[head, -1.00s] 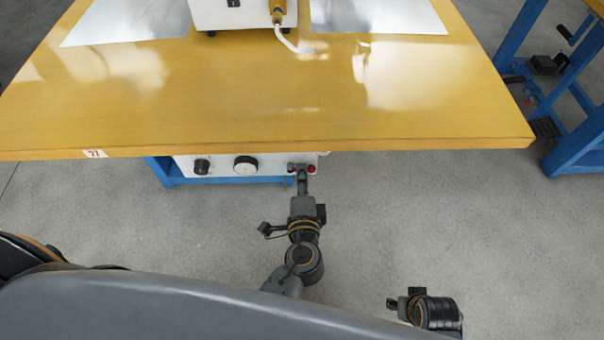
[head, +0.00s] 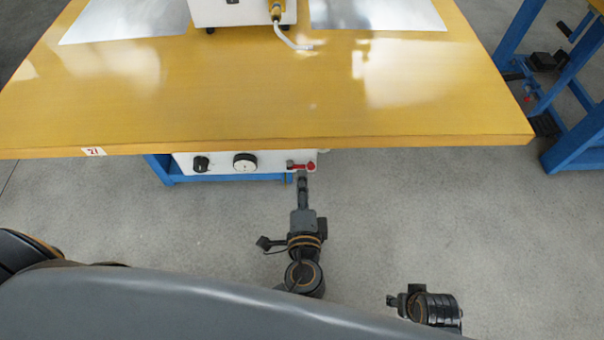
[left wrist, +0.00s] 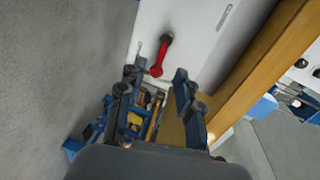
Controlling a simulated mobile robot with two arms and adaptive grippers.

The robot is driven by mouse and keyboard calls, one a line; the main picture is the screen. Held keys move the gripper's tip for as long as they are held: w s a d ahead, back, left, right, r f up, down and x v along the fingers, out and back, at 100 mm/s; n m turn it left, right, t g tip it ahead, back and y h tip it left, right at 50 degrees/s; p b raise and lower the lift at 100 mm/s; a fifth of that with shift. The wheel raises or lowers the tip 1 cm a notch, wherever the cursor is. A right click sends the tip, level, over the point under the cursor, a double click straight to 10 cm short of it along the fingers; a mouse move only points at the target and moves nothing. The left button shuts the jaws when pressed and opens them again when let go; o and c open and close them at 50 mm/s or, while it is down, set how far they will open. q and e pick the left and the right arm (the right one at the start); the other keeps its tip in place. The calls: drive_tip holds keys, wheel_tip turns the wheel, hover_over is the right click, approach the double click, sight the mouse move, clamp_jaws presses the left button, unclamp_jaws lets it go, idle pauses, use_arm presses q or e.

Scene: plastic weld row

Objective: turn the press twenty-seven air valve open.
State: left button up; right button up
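The air valve's red lever (head: 303,166) is at the right end of the white panel under the table's front edge. It lies roughly level along the panel in the head view. In the left wrist view the red lever (left wrist: 161,55) shows whole, just beyond my fingertips. My left gripper (head: 302,176) is just below and in front of the valve. The left wrist view shows its fingers (left wrist: 156,76) apart with nothing between them. My right wrist (head: 430,305) is low at the right, away from the table; its fingers cannot be made out.
The yellow tabletop (head: 260,110) overhangs the white panel (head: 219,164), and its front edge is close above my left gripper. A 27 label (head: 93,152) is on that edge. Another blue-framed bench (head: 580,130) stands right; floor between is clear.

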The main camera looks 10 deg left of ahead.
use_arm(q)
drive_tip(key=v, duration=0.8)
drive_tip(key=s+a+f+n+g+h, duration=0.2)
drive_tip(key=s+a+f+n+g, duration=0.35)
drive_tip(key=f, duration=0.55)
drive_tip(key=s+a+f+n+g+h, duration=0.2)
drive_tip(key=a+f+n+g, duration=0.55)
drive_tip(key=f, duration=0.25)
drive_tip(key=s+a+f+p, duration=0.1)
drive_tip(key=s+f+p, duration=0.2)
drive_tip(key=s+p, duration=0.6)
drive_tip(key=s+a+f+g+p, duration=0.1)
drive_tip(key=s+f+p, duration=0.3)
drive_tip(key=s+p, duration=0.5)
drive_tip(key=shift+s+a+m, duration=0.4)
drive_tip(key=shift+s+a, duration=0.15)
drive_tip(key=shift+a, duration=0.05)
use_arm(e)
drive_tip(key=s+d+f+g, duration=0.1)
drive_tip(key=s+f, duration=0.2)
drive_tip(key=s, duration=0.6)
drive_tip(key=s+d+f, duration=0.2)
drive_tip(key=s+f, duration=0.2)
drive_tip(key=s, duration=0.6)
drive_tip(key=shift+s+d+g, duration=0.15)
drive_tip(key=shift+s+g, duration=0.1)
drive_tip(key=shift+g, duration=0.15)
